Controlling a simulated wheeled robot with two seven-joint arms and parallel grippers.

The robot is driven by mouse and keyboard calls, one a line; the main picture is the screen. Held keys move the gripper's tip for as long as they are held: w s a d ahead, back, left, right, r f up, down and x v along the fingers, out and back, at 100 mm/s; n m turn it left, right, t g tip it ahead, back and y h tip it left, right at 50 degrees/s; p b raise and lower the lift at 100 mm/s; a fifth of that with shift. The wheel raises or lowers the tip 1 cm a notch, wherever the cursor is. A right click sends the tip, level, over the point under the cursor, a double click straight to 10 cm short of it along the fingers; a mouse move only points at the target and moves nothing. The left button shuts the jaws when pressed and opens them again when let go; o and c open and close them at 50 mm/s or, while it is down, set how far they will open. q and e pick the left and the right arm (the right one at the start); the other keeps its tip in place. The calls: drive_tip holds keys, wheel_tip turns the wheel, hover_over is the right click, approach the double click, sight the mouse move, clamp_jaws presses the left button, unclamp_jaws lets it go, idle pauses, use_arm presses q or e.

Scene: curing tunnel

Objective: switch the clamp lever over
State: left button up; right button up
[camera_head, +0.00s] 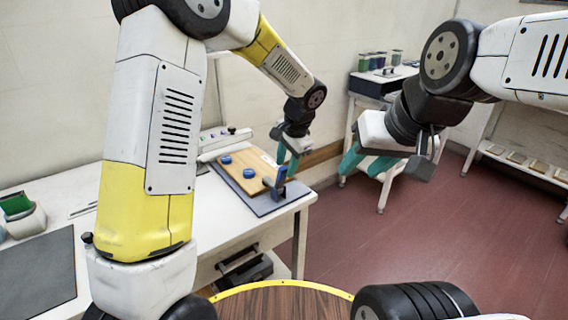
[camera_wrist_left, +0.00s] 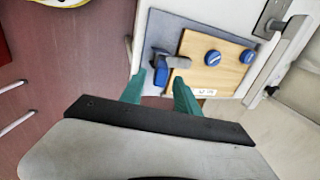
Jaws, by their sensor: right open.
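The clamp lever (camera_head: 276,181), with a grey body and a blue handle, stands at the near right corner of a wooden board (camera_head: 240,172). It also shows in the left wrist view (camera_wrist_left: 160,72), beside the board's edge. My left gripper (camera_head: 287,165) reaches over it from above with teal fingers. In the left wrist view, my left gripper (camera_wrist_left: 155,78) is open, its fingers apart, with the blue handle showing in the gap. I cannot tell whether they touch it. My right gripper (camera_head: 364,165) is open and empty, in the air away from the table.
The board carries two blue knobs (camera_head: 250,173) and lies on a grey mat (camera_head: 262,206) on the white table (camera_head: 217,217). A green-topped device (camera_head: 20,213) stands at the left. A round wooden top (camera_head: 283,303) is in front.

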sight(285, 167)
use_arm(q)
drive_tip(key=shift+x, duration=1.55)
drive_tip(key=shift+a, duration=0.1)
clamp_jaws()
drive_tip(key=shift+r, duration=0.1)
